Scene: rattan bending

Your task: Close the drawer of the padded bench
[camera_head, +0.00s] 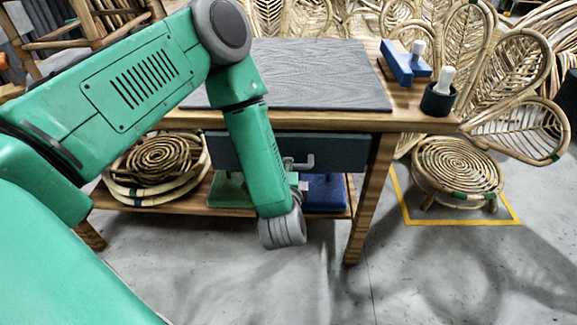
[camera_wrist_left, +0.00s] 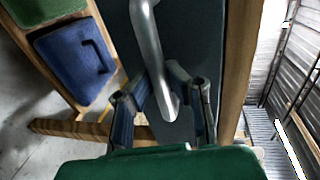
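The padded bench has a grey top (camera_head: 310,75) on a wooden frame. Its dark blue-grey drawer (camera_head: 340,150) sits under the top; I cannot tell whether a small gap remains behind its front. A metal handle (camera_head: 304,161) is on the drawer front, partly covered by my left arm. In the left wrist view the handle (camera_wrist_left: 148,50) is large and its end lies between the fingers of my left gripper (camera_wrist_left: 160,92). The fingers stand apart, on either side of the handle. In the head view my left gripper is mostly hidden behind my wrist. My right gripper is not in view.
A lower shelf (camera_head: 130,200) holds rattan coils (camera_head: 158,158), a green box (camera_head: 228,190) and a blue box (camera_head: 325,190). A blue tool (camera_head: 398,62) and a black cup (camera_head: 438,100) stand on the bench's right. A rattan chair (camera_head: 458,170) is to the right. The floor in front is clear.

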